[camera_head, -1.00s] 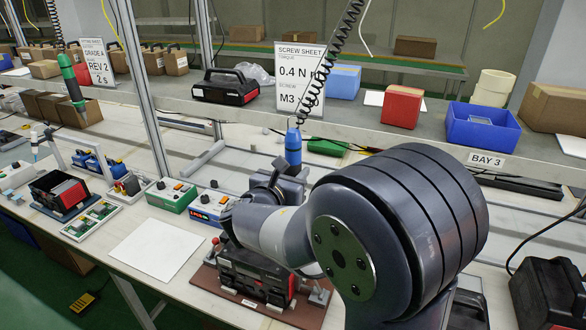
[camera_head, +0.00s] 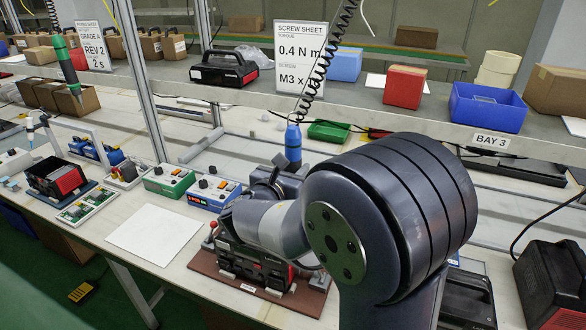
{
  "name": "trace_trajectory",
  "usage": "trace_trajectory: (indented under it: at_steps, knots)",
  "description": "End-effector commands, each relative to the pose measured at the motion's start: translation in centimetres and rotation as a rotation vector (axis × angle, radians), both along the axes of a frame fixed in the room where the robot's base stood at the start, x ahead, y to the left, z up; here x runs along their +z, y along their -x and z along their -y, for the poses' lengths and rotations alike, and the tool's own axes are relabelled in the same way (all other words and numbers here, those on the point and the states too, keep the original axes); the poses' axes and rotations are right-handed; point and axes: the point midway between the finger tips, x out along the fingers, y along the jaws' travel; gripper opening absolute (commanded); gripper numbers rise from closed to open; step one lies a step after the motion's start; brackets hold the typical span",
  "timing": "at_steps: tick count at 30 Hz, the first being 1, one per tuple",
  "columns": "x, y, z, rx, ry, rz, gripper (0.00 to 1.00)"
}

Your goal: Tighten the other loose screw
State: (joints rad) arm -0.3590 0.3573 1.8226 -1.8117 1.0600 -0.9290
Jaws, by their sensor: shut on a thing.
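A blue electric screwdriver (camera_head: 293,143) hangs upright on a black coiled cord. My gripper (camera_head: 284,180) is around its lower part and shut on it, largely hidden by my own arm. Below stands a black and red unit (camera_head: 255,266) on a brown base plate (camera_head: 208,266). The screwdriver is above the far side of this unit. My arm hides the bit tip, so I cannot tell whether it touches a screw. No screw heads can be made out.
A white sheet (camera_head: 153,234) lies at left. A shelf above carries a screw sheet sign (camera_head: 300,55) and a blue bin (camera_head: 487,107). Another black and red unit (camera_head: 552,285) is at right.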

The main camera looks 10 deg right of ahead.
Motion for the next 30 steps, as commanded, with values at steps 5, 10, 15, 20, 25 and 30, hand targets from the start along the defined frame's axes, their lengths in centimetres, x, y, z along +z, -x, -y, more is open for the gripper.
trace_trajectory:
  at_steps: [5,10,15,20,25,30]
  knots:
    - [-0.5,0.0,0.0,0.001,0.001,-0.002,0.04]
    - [-1.0,0.0,0.0,0.001,0.001,-0.002,0.04]
    - [-1.5,0.0,0.0,0.001,0.001,-0.002,0.04]
    - [-1.8,0.0,0.0,0.001,0.001,-0.002,0.04]
    - [-1.7,0.0,0.0,0.001,0.001,-0.002,0.04]
    - [-1.7,0.0,0.0,0.001,0.001,-0.002,0.04]
